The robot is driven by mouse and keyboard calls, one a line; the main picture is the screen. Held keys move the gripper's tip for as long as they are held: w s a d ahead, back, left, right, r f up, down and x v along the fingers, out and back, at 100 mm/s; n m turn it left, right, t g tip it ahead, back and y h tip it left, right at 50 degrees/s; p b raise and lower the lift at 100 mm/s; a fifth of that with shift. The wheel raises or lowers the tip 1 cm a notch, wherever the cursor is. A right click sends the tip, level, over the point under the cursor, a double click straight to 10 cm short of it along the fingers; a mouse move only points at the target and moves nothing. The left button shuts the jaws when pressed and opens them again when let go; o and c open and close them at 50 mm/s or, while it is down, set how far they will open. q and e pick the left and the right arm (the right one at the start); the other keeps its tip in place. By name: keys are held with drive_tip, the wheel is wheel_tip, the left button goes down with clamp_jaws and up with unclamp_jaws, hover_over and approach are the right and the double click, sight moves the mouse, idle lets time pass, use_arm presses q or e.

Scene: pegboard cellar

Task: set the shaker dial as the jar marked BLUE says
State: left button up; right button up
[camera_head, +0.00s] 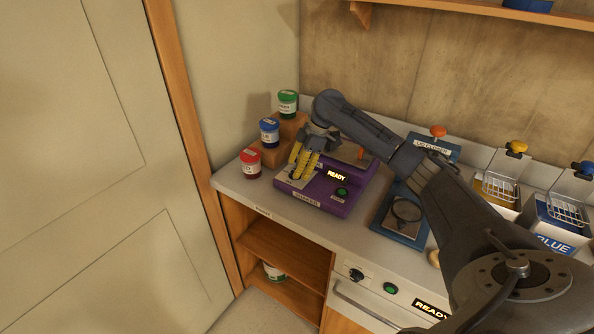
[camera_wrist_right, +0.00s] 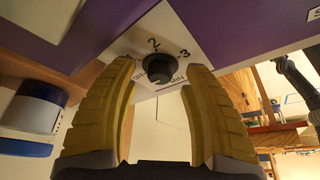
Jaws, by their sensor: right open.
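The purple shaker (camera_head: 345,187) stands on the counter with a lit READY sign and a green button. Its dial (camera_wrist_right: 158,68) is a black knob on a white plate, with 2 and 3 readable around it; I cannot tell where it points. My right gripper (camera_head: 303,168) is over the dial's end of the shaker. In the right wrist view its yellow fingers (camera_wrist_right: 160,88) are open, one on each side of the knob. The blue jar (camera_head: 269,132) stands on a wooden step left of the shaker; its label is too small to read. My left gripper is out of view.
A red jar (camera_head: 251,164) and a green-lidded jar (camera_head: 288,104) stand beside the blue one. A blue device (camera_head: 400,222) sits right of the shaker, then bins with baskets, one marked BLUE (camera_head: 554,243). An open shelf (camera_head: 285,252) is below the counter.

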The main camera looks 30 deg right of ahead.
drive_tip(key=shift+a+f, duration=0.2)
drive_tip(key=shift+f, duration=0.25)
drive_tip(key=shift+c, duration=0.5)
clamp_jaws()
drive_tip(key=shift+f, duration=0.1)
